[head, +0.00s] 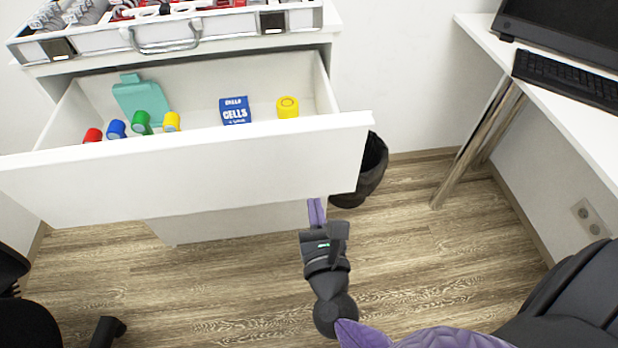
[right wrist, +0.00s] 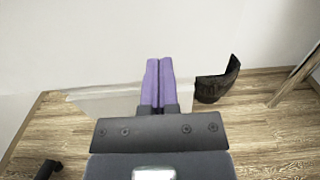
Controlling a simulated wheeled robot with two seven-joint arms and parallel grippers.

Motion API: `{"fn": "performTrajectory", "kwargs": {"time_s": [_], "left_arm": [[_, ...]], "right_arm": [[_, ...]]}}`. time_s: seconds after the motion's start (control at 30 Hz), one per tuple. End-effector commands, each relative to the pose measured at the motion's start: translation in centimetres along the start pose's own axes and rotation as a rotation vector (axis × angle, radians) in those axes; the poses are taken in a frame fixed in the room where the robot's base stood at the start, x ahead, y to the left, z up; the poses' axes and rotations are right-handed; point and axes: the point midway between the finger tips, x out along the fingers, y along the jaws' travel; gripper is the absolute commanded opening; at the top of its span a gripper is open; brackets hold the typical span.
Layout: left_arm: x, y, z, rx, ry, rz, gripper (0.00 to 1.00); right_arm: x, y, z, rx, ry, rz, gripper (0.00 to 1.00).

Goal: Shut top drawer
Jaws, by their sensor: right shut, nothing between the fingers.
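The white top drawer (head: 190,170) is pulled out of the white cabinet (head: 215,228). Inside it are several small coloured containers, a teal bottle (head: 140,97), a blue box (head: 235,110) and a yellow cylinder (head: 287,107). My right gripper (head: 317,212) is just in front of and below the right part of the drawer front, its purple fingers shut and empty. I cannot tell whether it touches the drawer. In the right wrist view the shut fingers (right wrist: 160,85) point forward, with a pale panel beyond them. My left gripper is not in view.
A case with a metal handle (head: 168,40) sits on the cabinet top. A black bin (head: 365,170) stands right of the drawer. A white desk (head: 560,75) with a keyboard (head: 565,80) is at the right. Black chair parts (head: 25,315) show at lower left. Floor between is clear.

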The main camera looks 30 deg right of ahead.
Motion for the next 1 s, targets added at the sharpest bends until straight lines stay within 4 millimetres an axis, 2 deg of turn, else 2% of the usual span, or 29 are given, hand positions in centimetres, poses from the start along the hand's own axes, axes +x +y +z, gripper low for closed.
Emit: {"fn": "performTrajectory", "kwargs": {"time_s": [0.1, 0.33, 0.6, 1.0], "left_arm": [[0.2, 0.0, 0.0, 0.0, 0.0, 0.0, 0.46], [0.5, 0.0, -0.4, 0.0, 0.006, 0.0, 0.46], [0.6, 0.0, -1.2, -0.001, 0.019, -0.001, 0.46], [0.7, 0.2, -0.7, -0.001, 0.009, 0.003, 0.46]], "right_arm": [[2.6, 0.0, 0.0, 0.0, -0.003, -0.001, 0.0], [5.8, 0.1, -0.1, -0.002, 0.0, 0.001, 0.0], [6.4, 0.0, 0.0, -0.003, 0.001, 0.001, 0.0], [6.9, 0.0, 0.0, -0.003, 0.0, 0.002, 0.0]]}}
